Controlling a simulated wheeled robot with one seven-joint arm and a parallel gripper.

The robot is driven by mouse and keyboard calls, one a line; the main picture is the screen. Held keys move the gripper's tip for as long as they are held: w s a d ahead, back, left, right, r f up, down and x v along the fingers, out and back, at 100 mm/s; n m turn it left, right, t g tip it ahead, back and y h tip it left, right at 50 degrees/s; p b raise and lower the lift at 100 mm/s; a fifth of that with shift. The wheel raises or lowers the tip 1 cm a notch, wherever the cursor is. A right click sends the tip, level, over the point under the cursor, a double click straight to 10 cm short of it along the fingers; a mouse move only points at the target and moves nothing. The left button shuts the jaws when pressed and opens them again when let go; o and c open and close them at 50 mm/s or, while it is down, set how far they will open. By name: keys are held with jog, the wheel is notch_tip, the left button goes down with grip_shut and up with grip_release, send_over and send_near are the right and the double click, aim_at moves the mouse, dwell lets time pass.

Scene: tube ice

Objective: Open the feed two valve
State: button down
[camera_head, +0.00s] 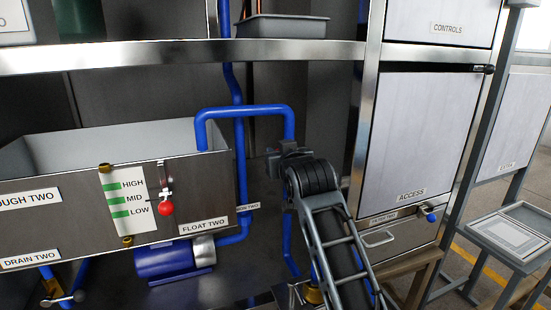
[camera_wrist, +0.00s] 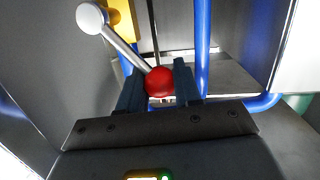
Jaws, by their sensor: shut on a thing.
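In the wrist view, a silver lever (camera_wrist: 124,47) runs slantwise from a round silver ball at upper left to a red ball knob (camera_wrist: 160,83). A yellow valve body (camera_wrist: 121,20) shows behind the lever. My gripper (camera_wrist: 158,74) has its two dark fingers on either side of the red knob and is shut on it. In the head view my arm reaches down at the lower middle and hides most of this spot; a small yellow part (camera_head: 313,294) shows beside the arm at the bottom edge. No feed two label is readable.
A steel trough (camera_head: 80,210) with a level gauge and a red float knob stands left, above a blue pump (camera_head: 165,262). Blue pipes (camera_head: 239,150) run close to my arm. A cabinet with an access door (camera_head: 420,140) stands right. A drain two valve (camera_head: 62,298) is lower left.

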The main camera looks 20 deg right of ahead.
jog(key=d+m, duration=0.1)
jog(key=d+r+m+y+p, duration=0.1)
jog(key=m, duration=0.1)
jog(key=shift+d+r, duration=0.25)
jog(key=shift+w+d+r+m+y+p, duration=0.1)
jog(key=shift+d+m+y+p, duration=0.55)
jog(key=shift+d+m, duration=0.8)
jog(key=c, duration=0.8)
grip_release()
jog(key=shift+a, duration=0.1)
jog(key=s+r, duration=0.1)
jog(key=s, duration=0.6)
jog(key=shift+s+d+r+b, duration=0.2)
jog(key=shift+s+b, duration=0.1)
jog(key=shift+b, duration=0.15)
